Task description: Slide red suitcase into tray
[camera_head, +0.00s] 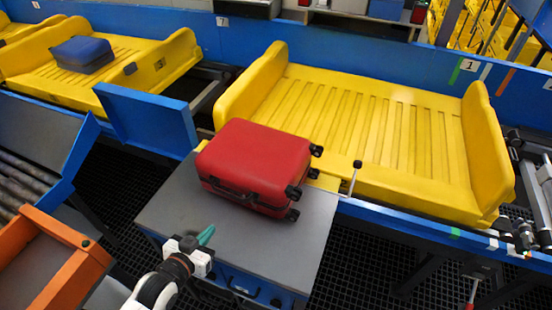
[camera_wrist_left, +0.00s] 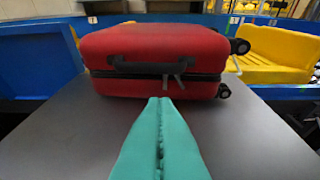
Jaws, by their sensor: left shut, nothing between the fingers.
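The red suitcase (camera_head: 257,164) lies flat on a grey platform (camera_head: 270,249), at its far edge next to the yellow tray (camera_head: 365,123). Its black wheels point right and its handle side faces me. My left gripper (camera_head: 206,236) is shut and empty, over the near left part of the platform. In the left wrist view the teal fingertips (camera_wrist_left: 160,102) are together and point at the handle side of the red suitcase (camera_wrist_left: 153,60). I cannot tell whether they touch it; in the head view there is a gap. The yellow tray (camera_wrist_left: 276,55) is empty. My right gripper is not in view.
A blue suitcase (camera_head: 81,54) lies in another yellow tray (camera_head: 140,71) at the upper left. A blue panel (camera_head: 150,120) stands left of the platform. A thin post with a black tip (camera_head: 356,165) stands at the near tray edge, right of the suitcase.

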